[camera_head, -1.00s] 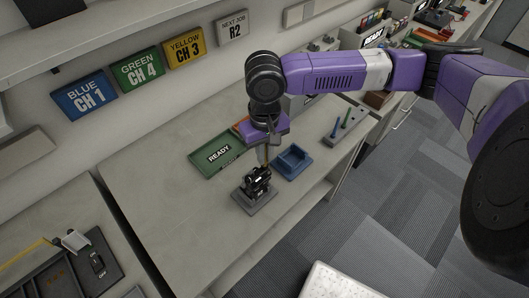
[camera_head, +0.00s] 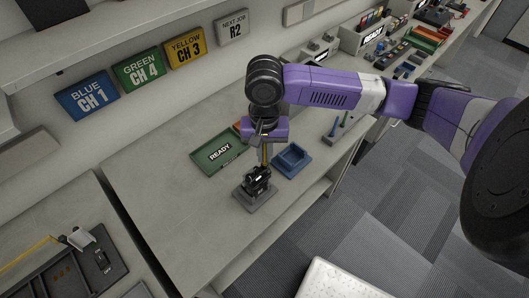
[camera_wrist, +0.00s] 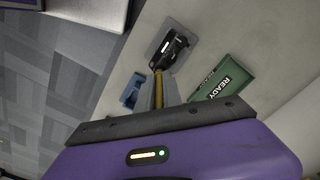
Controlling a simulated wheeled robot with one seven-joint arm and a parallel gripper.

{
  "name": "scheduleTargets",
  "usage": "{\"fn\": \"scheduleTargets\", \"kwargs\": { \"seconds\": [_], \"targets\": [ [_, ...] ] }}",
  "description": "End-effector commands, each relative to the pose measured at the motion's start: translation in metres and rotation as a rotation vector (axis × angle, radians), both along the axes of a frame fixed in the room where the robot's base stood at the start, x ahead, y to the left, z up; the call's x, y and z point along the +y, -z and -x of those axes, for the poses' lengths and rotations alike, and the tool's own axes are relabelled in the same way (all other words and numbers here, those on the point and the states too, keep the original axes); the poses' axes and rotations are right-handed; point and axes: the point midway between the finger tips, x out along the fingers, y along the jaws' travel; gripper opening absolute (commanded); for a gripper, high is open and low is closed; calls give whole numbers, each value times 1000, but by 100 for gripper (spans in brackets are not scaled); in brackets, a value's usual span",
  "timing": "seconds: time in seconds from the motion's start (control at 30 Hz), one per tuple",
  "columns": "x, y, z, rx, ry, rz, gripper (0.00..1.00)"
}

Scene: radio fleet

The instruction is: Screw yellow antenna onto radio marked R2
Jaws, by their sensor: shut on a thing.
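The yellow antenna (camera_head: 264,157) is upright between the fingers of my gripper (camera_head: 263,147). Its lower end meets the top of a small black radio (camera_head: 257,181); I cannot tell whether the threads are engaged. The radio stands in a grey holder (camera_head: 254,200) on the bench. In the wrist view the antenna (camera_wrist: 159,84) runs from the gripper (camera_wrist: 158,92) to the radio (camera_wrist: 171,48). The gripper is shut on the antenna. The radio's own mark is too small to read. A wall sign (camera_head: 233,27) reads "NEXT JOB R2".
A green READY tray (camera_head: 207,168) lies left of the gripper. A blue holder (camera_head: 291,160) stands close on the right, and a grey rack with coloured antennas (camera_head: 334,134) lies beyond it. The bench's left part is clear.

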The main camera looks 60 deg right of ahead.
Motion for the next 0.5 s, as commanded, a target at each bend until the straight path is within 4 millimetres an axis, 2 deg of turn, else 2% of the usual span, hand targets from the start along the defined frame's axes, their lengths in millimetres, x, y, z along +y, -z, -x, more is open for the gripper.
{"fn": "scheduleTargets", "kwargs": {
  "seconds": [0.03, 0.07, 0.17, 0.5],
  "targets": [
    [2, 0, -1, -3, 62, -6, 0],
    [0, -1, 0, -2, 51, -1, 16],
    [0, -1, 0, -1, 47, 0, 35],
    [0, -2, 0, -1, 45, 0, 35]
  ]
}}
